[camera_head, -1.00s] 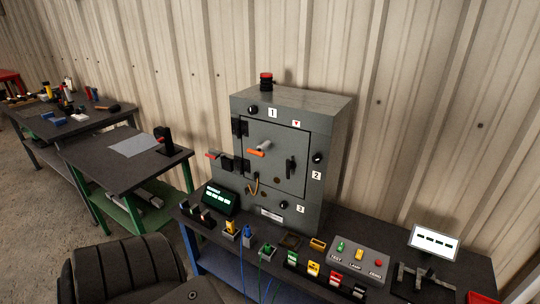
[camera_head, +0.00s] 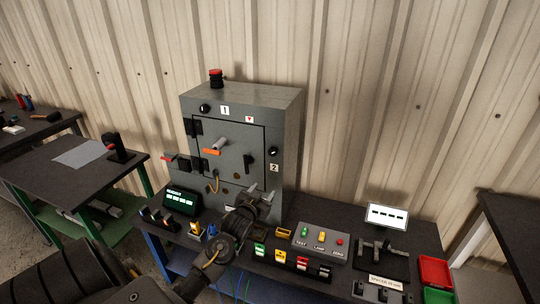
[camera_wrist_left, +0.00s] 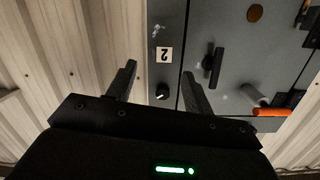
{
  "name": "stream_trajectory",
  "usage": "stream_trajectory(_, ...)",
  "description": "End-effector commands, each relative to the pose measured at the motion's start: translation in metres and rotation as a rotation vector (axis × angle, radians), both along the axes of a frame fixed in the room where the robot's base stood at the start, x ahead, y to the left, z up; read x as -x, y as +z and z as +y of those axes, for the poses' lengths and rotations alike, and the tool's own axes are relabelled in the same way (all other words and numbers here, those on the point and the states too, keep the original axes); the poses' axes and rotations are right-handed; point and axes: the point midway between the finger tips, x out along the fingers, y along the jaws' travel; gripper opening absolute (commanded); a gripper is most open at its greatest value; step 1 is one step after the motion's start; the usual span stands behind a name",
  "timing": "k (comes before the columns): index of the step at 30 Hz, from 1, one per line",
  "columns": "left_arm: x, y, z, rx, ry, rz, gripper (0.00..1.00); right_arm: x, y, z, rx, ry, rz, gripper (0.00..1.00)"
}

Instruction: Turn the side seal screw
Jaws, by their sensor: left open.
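The grey enclosure (camera_head: 232,150) stands on the bench with its door shut. The side seal screw (camera_head: 272,153) is a small black round head on the right strip of the front, just above the label 2 (camera_head: 274,167). It also shows in the left wrist view (camera_wrist_left: 162,92), with a pale slot mark, between the finger lines. My left gripper (camera_head: 261,193) is open and empty, in front of the enclosure's lower right, below the screw in the head view. Its fingers show in the left wrist view (camera_wrist_left: 159,70), apart from the screw as far as I can tell.
The black door handle (camera_head: 248,162) is left of the screw. An orange-ended lever (camera_head: 212,151) sticks out from the door. A button box (camera_head: 319,242) and a small lit screen (camera_head: 386,215) stand on the bench to the right.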

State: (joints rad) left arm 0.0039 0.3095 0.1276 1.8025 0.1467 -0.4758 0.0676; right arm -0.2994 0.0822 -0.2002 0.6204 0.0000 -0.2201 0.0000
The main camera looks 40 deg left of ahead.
Motion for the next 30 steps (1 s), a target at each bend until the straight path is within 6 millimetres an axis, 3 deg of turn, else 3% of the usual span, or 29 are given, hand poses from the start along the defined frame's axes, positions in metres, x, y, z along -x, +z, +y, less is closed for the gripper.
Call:
stream_trajectory(1,-0.002,0.032,0.003,-0.010,0.004,-0.053,0.52,0.000,0.002,0.000,0.000,0.000,0.000,0.00)
stream_trajectory(3,-0.001,0.061,0.006,-0.018,0.009,-0.104,0.52,0.000,0.002,0.000,0.000,0.000,0.000,0.00)
stream_trajectory(7,0.001,0.087,0.009,-0.025,0.014,-0.149,0.52,0.000,0.003,0.000,0.000,0.000,-0.001,0.00)
stream_trajectory(16,-0.012,0.092,0.014,-0.026,0.016,-0.154,0.52,0.000,0.009,0.001,-0.001,-0.001,-0.001,0.00)
stream_trajectory(30,-0.087,0.091,0.040,-0.026,0.016,-0.153,0.52,0.001,0.030,0.003,-0.004,-0.002,0.001,0.00)
